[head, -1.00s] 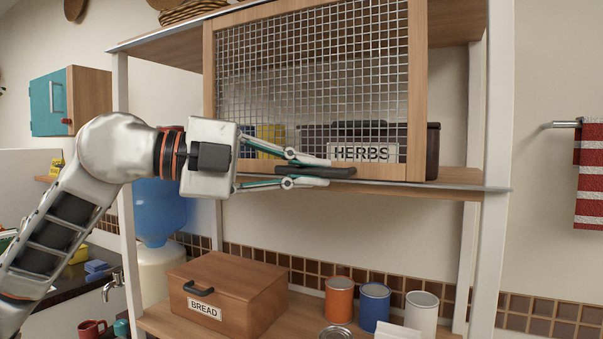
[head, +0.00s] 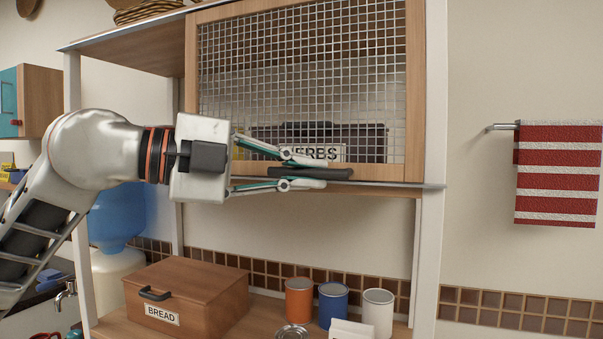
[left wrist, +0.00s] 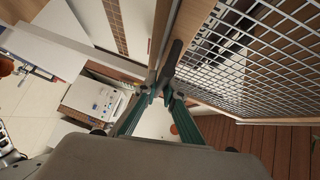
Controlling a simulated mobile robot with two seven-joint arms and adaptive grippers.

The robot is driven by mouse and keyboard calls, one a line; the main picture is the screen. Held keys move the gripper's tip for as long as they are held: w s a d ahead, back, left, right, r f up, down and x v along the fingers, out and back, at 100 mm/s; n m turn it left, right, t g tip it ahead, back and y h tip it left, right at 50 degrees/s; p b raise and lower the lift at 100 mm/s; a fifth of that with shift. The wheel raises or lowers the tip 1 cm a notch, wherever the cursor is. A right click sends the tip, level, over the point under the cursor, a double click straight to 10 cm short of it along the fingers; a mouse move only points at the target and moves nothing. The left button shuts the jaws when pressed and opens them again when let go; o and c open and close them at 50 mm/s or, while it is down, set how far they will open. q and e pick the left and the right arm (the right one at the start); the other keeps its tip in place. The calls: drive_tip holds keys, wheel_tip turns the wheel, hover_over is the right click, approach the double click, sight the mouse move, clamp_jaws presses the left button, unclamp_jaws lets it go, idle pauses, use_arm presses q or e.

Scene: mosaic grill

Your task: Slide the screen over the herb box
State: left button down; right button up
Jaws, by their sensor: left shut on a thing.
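The screen (head: 414,95) is a wood-framed wire mesh panel along the front of the upper shelf. Its right edge is close to the shelf's right post. The dark herb box (head: 368,135), with a HERBS label, stands behind the mesh, within the frame's width. My left gripper (head: 312,171) is shut on the dark handle (head: 338,173) at the screen's bottom edge and partly covers the label. In the left wrist view, the fingers (left wrist: 162,97) meet at the handle (left wrist: 172,58), with the mesh (left wrist: 265,55) to the right. My right gripper is not in view.
The shelf's right white post (head: 430,240) stands beside the screen. Below are a bread box (head: 190,290), an orange can (head: 299,299), a blue can (head: 332,303) and a white can (head: 377,312). A striped towel (head: 558,175) hangs at the right.

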use_arm(q)
drive_tip(key=shift+s+d, duration=0.15)
drive_tip(key=c, duration=2.1)
unclamp_jaws()
drive_tip(key=shift+c, duration=0.2)
drive_tip(key=shift+d, duration=0.2)
drive_tip(key=shift+a, duration=0.25)
drive_tip(key=shift+s+a+r, duration=0.15)
drive_tip(key=shift+a, duration=0.35)
drive_tip(key=v, duration=1)
drive_tip(key=shift+s+a, duration=0.2)
drive_tip(key=shift+a, duration=0.15)
